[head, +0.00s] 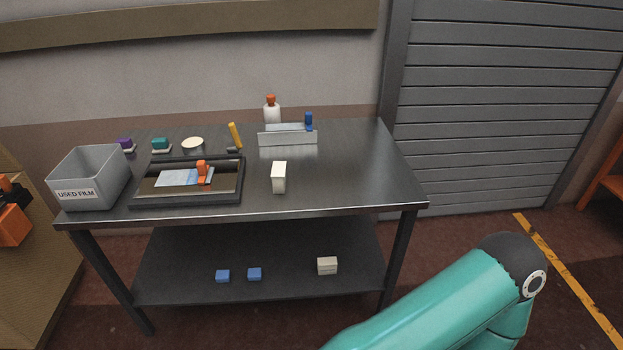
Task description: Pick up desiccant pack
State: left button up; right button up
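No object is clearly labelled as a desiccant pack. A small upright white block (278,177) stands near the front middle of the metal table (345,190), right of a black-framed tray. Another small whitish pack (327,265) lies on the lower shelf (190,255), toward its right; I cannot tell which of these, if either, is the desiccant pack. A teal link of my arm shows at the lower right, clear of the table. Neither of my grippers is in view.
A grey "USED FILM" bin (92,178) stands at the table's left. The framed tray (146,197) holds a film sheet and an orange tool (201,168). A clear holder (287,139) and white bottle (272,113) stand behind. The table's right side is clear.

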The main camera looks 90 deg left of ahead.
aim_at(278, 175)
jog(key=u, duration=0.4)
jog(key=i, duration=0.25)
jog(key=u, duration=3.15)
jog(key=k, duration=0.45)
jog(key=u, duration=0.25)
jog(key=i, duration=1.7)
jog(key=z, duration=0.4)
